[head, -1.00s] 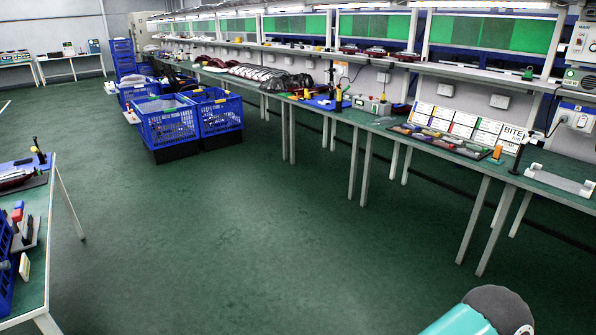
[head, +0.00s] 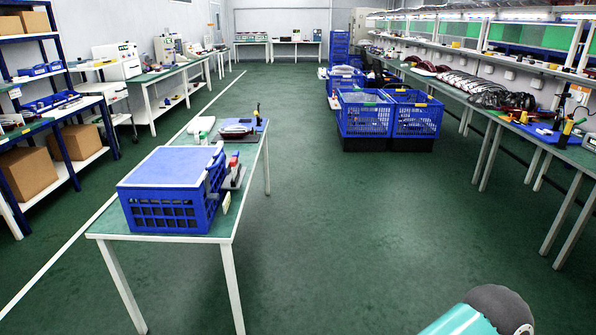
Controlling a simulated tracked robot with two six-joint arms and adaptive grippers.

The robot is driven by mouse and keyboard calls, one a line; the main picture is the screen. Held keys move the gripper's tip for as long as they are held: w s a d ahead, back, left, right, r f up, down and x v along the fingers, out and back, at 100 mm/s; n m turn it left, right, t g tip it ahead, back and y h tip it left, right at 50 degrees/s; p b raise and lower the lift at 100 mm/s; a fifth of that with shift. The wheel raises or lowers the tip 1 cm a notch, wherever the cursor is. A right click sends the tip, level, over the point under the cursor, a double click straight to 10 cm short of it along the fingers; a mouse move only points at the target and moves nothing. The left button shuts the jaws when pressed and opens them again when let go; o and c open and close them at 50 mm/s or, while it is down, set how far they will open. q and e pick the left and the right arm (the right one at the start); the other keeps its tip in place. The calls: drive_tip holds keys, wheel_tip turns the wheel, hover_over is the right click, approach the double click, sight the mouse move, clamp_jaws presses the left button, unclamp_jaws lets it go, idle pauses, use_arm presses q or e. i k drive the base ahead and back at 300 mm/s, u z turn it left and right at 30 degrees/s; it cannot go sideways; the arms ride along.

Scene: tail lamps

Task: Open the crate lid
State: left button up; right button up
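A blue crate (head: 165,213) stands at the near end of a green-topped table, left of centre in the head view. Its flat blue lid (head: 172,166) lies shut across the top. The crate's inside is hidden, apart from dark gaps in the side grating. Neither of my grippers is in view. Only a teal and dark grey part of my own arm shows at the bottom right, well away from the crate.
The crate's table (head: 190,239) also holds a clamp-like tool with a red part (head: 234,168) and a tail lamp (head: 236,130). Blue baskets (head: 364,120) stand on the floor beyond. A long workbench (head: 548,142) runs along the right. Green floor between is clear.

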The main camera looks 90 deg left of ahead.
sight(169, 168)
drive_tip(key=z, duration=0.8)
drive_tip(key=i, duration=0.15)
drive_tip(key=u, duration=2.45)
drive_tip(key=i, duration=0.3)
drive_tip(key=u, duration=2.15)
drive_tip(key=i, duration=1.75)
drive_tip(key=z, duration=0.45)
